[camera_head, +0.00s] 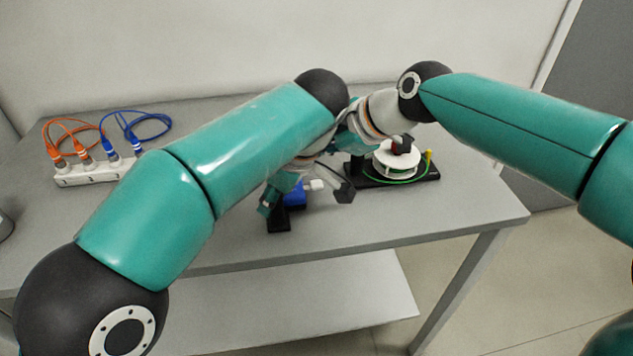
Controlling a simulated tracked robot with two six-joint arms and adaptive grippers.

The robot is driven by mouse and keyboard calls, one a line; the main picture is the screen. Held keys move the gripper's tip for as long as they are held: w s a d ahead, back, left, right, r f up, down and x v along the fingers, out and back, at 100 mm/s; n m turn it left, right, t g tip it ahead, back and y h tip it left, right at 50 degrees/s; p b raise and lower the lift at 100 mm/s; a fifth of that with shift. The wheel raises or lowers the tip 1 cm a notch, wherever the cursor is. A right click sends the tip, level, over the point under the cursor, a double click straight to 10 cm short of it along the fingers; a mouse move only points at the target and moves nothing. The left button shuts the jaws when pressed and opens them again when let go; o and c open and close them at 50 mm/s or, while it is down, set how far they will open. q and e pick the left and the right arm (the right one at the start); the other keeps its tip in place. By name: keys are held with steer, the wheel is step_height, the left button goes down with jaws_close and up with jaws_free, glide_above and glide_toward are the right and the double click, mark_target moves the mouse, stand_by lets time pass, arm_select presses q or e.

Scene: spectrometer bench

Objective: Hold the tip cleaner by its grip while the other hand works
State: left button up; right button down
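My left gripper (306,201) is low over the middle of the bench, with dark fingertips spread wide on both sides of a small blue item (296,196). A small white piece (315,185) shows beside the blue item. This may be the tip cleaner, but it is too small and partly covered to be sure. The fingers look open, with a gap between the right-hand fingertip and the white piece. My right arm reaches in from the right, and its wrist overlaps the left arm in the picture.
A white reel (397,165) with a green cable stands on a black base (425,176) to the right. A white strip (92,173) with orange and blue cables lies at the left. The bench (400,216) is clear at its front right, with a lower shelf beneath.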

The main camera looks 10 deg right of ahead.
arm_select(q)
steer(key=o, duration=0.5)
